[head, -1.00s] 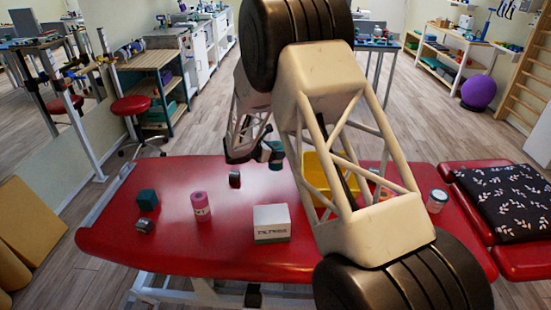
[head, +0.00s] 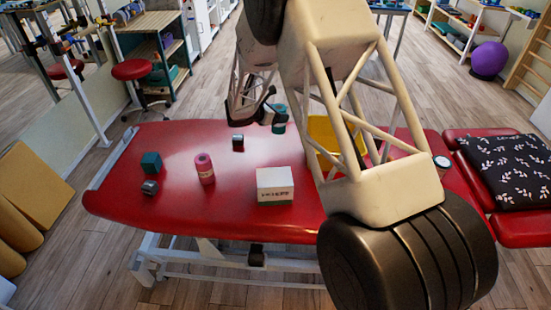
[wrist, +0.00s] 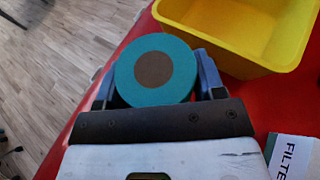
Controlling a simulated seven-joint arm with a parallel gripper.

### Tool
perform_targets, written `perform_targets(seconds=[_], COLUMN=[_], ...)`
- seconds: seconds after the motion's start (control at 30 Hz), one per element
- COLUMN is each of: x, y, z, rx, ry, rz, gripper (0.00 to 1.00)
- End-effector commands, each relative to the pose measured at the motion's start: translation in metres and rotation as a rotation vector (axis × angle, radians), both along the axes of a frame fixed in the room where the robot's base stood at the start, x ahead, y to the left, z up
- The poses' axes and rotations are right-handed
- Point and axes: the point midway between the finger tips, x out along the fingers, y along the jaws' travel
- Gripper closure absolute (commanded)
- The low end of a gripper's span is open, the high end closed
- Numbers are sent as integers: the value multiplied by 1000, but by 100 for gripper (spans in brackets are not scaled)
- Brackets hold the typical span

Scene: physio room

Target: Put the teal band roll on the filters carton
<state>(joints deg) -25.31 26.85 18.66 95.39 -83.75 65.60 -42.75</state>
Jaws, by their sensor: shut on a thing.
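The teal band roll (wrist: 128,82) is gripped between the two fingers of my gripper (wrist: 155,84) in the wrist view, its round end with a brown core facing the camera. In the head view the roll (head: 280,126) shows in my gripper (head: 270,117) near the far edge of the red treatment table, partly hidden by the gripper. The white filters carton (head: 274,194) stands on the table, nearer the camera than the roll. A corner of it shows at the lower right of the wrist view (wrist: 292,154).
A yellow bin (head: 322,133) stands right of my gripper, partly behind my arm; it is close to the roll in the wrist view (wrist: 240,62).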

Motion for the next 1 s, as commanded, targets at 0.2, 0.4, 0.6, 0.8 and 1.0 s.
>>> perform_targets(seconds=[0.2,0.4,0.6,0.8,1.0], x=[-30,-71,-115,-159,-203], y=[4,8,8,5,0], z=[10,20,28,36,42], rx=[1,2,2,3,2], ry=[0,1,1,1,2], rz=[12,27,42,57,73], gripper=[70,70,70,70,70])
